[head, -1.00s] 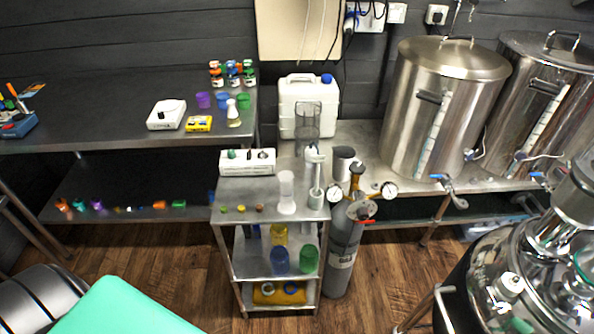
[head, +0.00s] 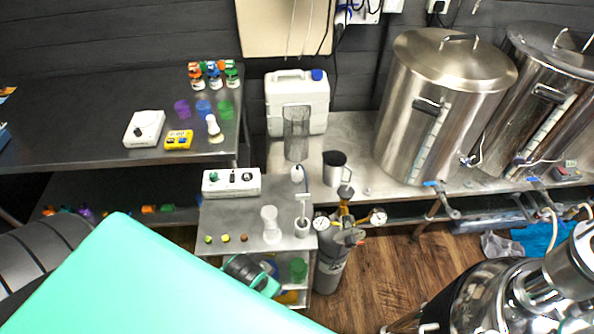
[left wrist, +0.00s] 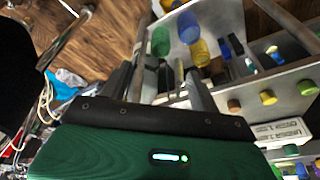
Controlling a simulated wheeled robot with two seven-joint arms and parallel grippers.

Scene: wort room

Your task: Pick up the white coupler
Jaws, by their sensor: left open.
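A white hourglass-shaped piece (head: 270,225) stands upright on the steel cart top (head: 250,205). A white holder (head: 302,228) with a tool in it stands to its right. A white box (head: 231,182) lies behind them, with small green, dark and pale pieces on top. I cannot tell for certain which white piece is the coupler. My left gripper (head: 258,278) is low at the cart's front, nearer than these pieces and apart from them. In the left wrist view my gripper (left wrist: 167,75) has its dark fingers apart, with nothing seen between them. My right gripper is out of view.
Three small coloured knobs (head: 226,238) lie along the cart's front left. A wire-mesh cylinder (head: 296,133), steel jug (head: 336,168) and white canister (head: 297,100) stand behind. A gas cylinder (head: 330,268) with gauges is close right.

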